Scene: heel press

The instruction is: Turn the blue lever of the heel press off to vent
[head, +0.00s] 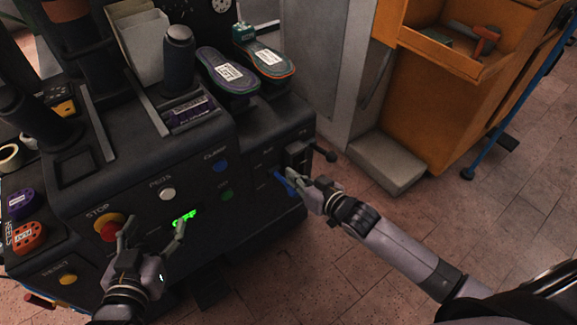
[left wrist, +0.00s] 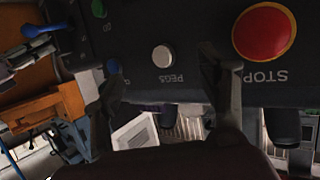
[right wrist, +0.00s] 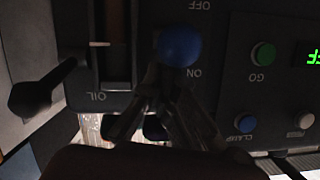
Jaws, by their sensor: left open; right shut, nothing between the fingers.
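The heel press is a dark machine with a sloped control panel (head: 140,203). Its blue lever (head: 284,182) sticks out at the right of the front. In the right wrist view its round blue end (right wrist: 180,46) lies between the upside-down labels OFF and ON, closer to ON. My right gripper (head: 309,194) is shut and empty, with its fingertips (right wrist: 162,78) right by the lever's end; I cannot tell whether they touch. The lever also shows in the left wrist view (left wrist: 45,28).
A red STOP button (head: 108,227), a white PEGS button (head: 167,194), a blue CLAMP button (head: 220,166) and a green display (head: 184,217) are on the panel. A black-knobbed OIL lever (head: 329,155) is beside the blue lever.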

